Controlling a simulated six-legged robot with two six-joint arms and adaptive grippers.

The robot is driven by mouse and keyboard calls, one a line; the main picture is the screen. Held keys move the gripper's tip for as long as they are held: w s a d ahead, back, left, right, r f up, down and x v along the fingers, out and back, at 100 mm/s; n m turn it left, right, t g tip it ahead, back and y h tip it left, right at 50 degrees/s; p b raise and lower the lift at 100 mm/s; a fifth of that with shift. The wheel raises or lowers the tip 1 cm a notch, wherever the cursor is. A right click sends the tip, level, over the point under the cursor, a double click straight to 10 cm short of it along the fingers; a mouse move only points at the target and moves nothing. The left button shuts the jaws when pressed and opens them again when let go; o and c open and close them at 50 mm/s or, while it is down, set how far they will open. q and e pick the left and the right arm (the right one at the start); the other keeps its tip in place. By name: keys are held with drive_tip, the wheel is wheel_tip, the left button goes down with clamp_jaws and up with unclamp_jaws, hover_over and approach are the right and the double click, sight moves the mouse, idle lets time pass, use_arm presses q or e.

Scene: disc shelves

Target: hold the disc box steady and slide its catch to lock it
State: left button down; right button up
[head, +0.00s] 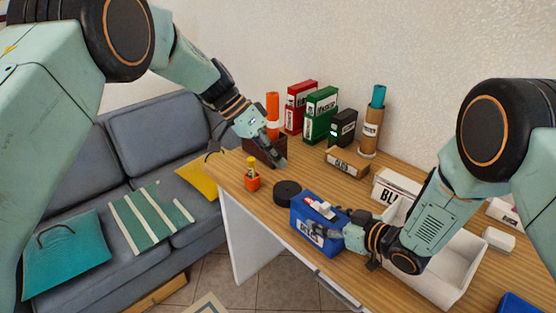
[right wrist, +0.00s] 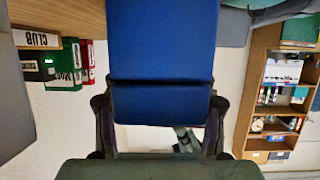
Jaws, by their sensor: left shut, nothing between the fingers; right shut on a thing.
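The blue disc box (head: 304,228) stands near the table's front edge, with a white label on its front. A small red and white part (head: 319,207) shows on its top; I cannot tell if it is the catch. My right gripper (head: 338,230) is shut on the box from its right side. In the right wrist view the blue box (right wrist: 163,45) lies between the fingers of my right gripper (right wrist: 160,108). My left gripper (head: 280,160) is shut and empty, apart from the box, up and to its left in the picture, by a dark red container.
A black round disc (head: 287,193) and an orange block (head: 252,180) with a yellow top lie left of the box. A white open tray (head: 452,283) is at right. Red (head: 300,105) and green (head: 320,113) file boxes and a cardboard tube (head: 370,132) stand behind.

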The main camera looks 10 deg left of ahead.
drive_tip(key=o, duration=1.4)
drive_tip(key=v, duration=1.2)
drive_tip(key=shift+r, duration=0.1)
